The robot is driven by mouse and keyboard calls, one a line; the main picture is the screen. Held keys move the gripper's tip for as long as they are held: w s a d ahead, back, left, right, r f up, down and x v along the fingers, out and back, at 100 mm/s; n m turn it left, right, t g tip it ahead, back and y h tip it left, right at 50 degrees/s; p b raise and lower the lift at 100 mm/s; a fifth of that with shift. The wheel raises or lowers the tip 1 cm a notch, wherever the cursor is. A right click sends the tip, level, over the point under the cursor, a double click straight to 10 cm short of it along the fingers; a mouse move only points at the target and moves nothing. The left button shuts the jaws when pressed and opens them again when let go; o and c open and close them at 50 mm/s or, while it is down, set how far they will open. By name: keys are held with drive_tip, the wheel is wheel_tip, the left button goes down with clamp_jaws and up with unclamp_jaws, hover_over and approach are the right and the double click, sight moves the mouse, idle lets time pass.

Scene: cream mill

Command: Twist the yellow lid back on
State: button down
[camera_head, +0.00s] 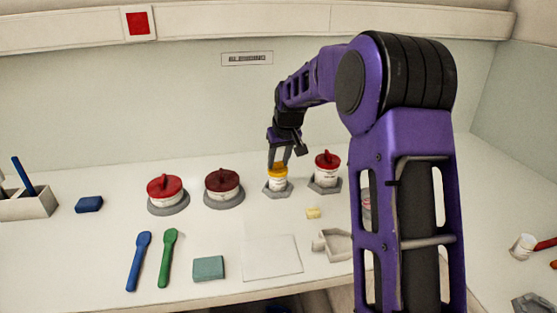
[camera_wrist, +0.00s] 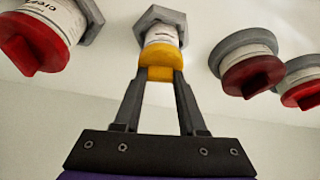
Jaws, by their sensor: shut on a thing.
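The yellow lid (camera_head: 278,169) sits on top of a small white jar (camera_head: 277,182), which stands upright in a grey hexagonal base (camera_head: 276,192). My gripper (camera_head: 279,163) comes down from above and is shut on the yellow lid. In the wrist view my gripper's fingers (camera_wrist: 160,74) close on the raised grip of the yellow lid (camera_wrist: 158,60). The jar (camera_wrist: 161,34) lines up with the lid there, and its grey base (camera_wrist: 165,14) shows behind. I cannot tell how far the lid is threaded.
A red-lidded jar (camera_head: 326,166) stands close to the right. A dark red-lidded jar (camera_head: 223,183) and another red-lidded jar (camera_head: 165,188) stand to the left. A small yellow block (camera_head: 313,213), a white sheet (camera_head: 272,257) and a teal block (camera_head: 209,268) lie in front.

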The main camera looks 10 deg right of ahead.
idle(0.3)
drive_tip(key=m, duration=0.1)
drive_tip(key=m+h, duration=0.1)
drive_tip(key=shift+a+f+m, duration=0.1)
drive_tip(key=shift+a+m, duration=0.1)
drive_tip(key=shift+m, duration=0.1)
drive_tip(key=shift+m+h, duration=0.5)
drive_tip(key=shift+m, duration=0.8)
drive_tip(key=m+g+h, duration=0.1)
drive_tip(key=m, duration=0.2)
drive_tip(key=shift+a+m, duration=0.1)
drive_tip(key=shift+m, duration=0.2)
drive_tip(key=shift+m+h+p, duration=0.3)
drive_tip(key=shift+m+h, duration=0.1)
drive_tip(key=shift+m, duration=0.4)
